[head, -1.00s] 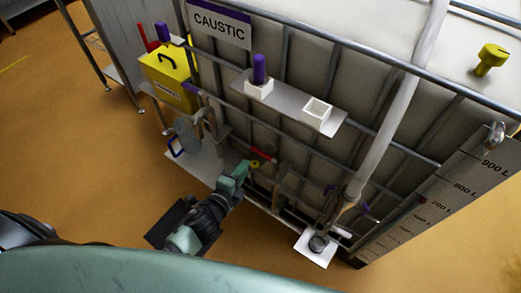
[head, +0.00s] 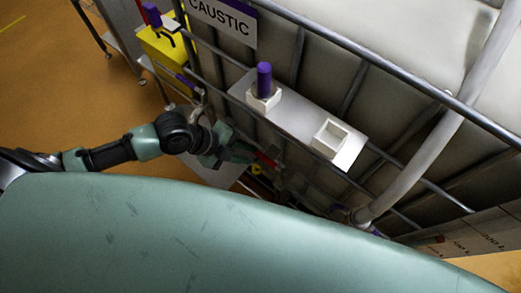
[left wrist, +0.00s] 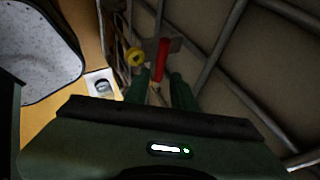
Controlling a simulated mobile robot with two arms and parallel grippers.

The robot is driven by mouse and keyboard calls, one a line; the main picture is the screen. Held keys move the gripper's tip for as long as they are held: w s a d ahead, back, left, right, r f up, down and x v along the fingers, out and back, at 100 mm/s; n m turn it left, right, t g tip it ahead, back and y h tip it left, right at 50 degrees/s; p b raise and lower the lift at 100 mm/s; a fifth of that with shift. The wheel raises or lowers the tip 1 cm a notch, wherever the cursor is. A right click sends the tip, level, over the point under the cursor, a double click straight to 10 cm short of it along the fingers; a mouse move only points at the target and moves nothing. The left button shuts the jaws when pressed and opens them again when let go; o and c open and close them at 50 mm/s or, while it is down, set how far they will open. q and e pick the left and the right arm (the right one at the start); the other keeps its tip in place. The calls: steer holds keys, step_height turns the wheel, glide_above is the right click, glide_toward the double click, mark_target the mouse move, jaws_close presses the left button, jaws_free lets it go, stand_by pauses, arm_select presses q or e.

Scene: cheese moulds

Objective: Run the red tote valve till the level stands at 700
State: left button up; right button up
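The red valve handle (head: 266,161) sits low on the caged tote marked CAUSTIC, beside a small yellow part (head: 256,170). My left gripper (head: 247,154) is just left of the handle in the head view. In the left wrist view its two green fingers (left wrist: 160,82) stand apart, and the red handle (left wrist: 162,54) shows ahead between their tips. I see no clear grip on it. The level scale (head: 485,238) shows at the lower right, seen at a slant and partly cut off by my body. I cannot read the level. My right gripper is not in view.
A white shelf (head: 295,118) on the cage carries a purple-topped holder (head: 264,85) and an empty white socket (head: 331,138). A grey pipe (head: 440,137) runs down at the right. A yellow container (head: 165,55) stands at the upper left. Cage bars surround the valve closely.

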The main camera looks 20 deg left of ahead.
mark_target(264, 159)
arm_select(q)
steer(key=x, duration=0.6)
steer(key=shift+f, duration=0.1)
steer(key=shift+c, duration=0.4)
jaws_close()
stand_by(0.9)
